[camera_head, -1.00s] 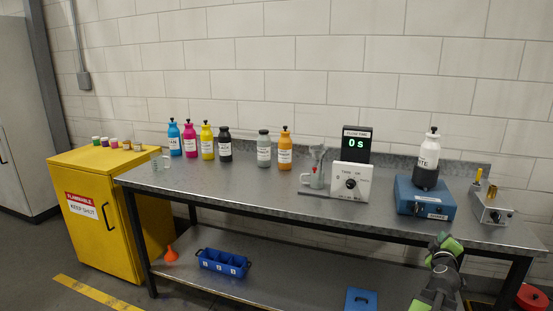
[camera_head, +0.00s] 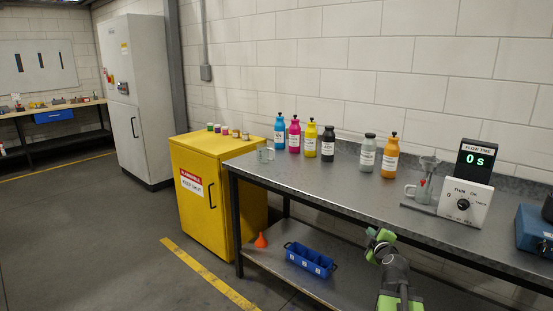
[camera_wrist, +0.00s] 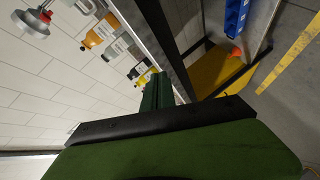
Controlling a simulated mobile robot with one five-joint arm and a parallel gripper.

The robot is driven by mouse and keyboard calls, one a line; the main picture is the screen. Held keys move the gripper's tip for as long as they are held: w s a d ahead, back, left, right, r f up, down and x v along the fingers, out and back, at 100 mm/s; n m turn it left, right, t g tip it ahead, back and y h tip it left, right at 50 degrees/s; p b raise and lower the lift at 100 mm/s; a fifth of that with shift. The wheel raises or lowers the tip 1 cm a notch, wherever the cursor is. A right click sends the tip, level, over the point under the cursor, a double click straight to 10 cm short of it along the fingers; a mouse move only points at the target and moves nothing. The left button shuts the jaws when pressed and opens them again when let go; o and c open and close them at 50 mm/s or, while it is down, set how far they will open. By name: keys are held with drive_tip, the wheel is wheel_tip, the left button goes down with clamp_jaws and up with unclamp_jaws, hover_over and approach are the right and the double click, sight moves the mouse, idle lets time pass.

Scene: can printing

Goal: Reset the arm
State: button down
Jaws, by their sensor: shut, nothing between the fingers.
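My gripper (camera_head: 380,236) shows at the lower middle of the head view, with green parts on a dark arm. It is in front of the front edge of the metal bench (camera_head: 300,181), apart from the bottles. In the wrist view its green fingers (camera_wrist: 158,92) are shut together with nothing between them. The wrist view is tilted and shows the bottles, the wall and the floor beyond the fingers.
Several ink bottles (camera_head: 327,146) stand along the back of the bench. A dial box (camera_head: 464,203) and a display (camera_head: 477,160) stand at right. A blue tray (camera_head: 310,262) and an orange funnel (camera_head: 261,241) are on the lower shelf. A yellow cabinet (camera_head: 188,222) stands left; open floor lies beyond.

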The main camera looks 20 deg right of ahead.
drive_tip(key=w+a+f+n+g+y, duration=0.1)
drive_tip(key=w+a+f+y, duration=0.15)
drive_tip(key=a, duration=0.95)
drive_tip(key=w+a+f+n+g+y, duration=0.1)
drive_tip(key=a+f+g+y, duration=0.2)
drive_tip(key=a, duration=0.8)
drive_tip(key=w+a+f+n+y, duration=0.1)
drive_tip(key=w+a+f+y, duration=0.2)
drive_tip(key=a, duration=0.9)
drive_tip(key=s+a+f+m+g, duration=0.1)
drive_tip(key=s+a+f+g, duration=0.3)
drive_tip(key=s+a+f, duration=0.4)
drive_tip(key=s+d+f+m+g+h, duration=0.1)
drive_tip(key=s+d+m+g+h, duration=0.15)
drive_tip(key=s+m, duration=0.3)
drive_tip(key=s+d+f+m+g+h, duration=0.1)
drive_tip(key=s+m+g, duration=0.3)
drive_tip(key=s+m, duration=0.15)
wheel_tip(320, 180, up, 13)
drive_tip(key=p, duration=1.2)
drive_tip(key=shift+s+d+f, duration=0.15)
drive_tip(key=shift+d+f, duration=0.05)
drive_tip(key=shift+d, duration=0.05)
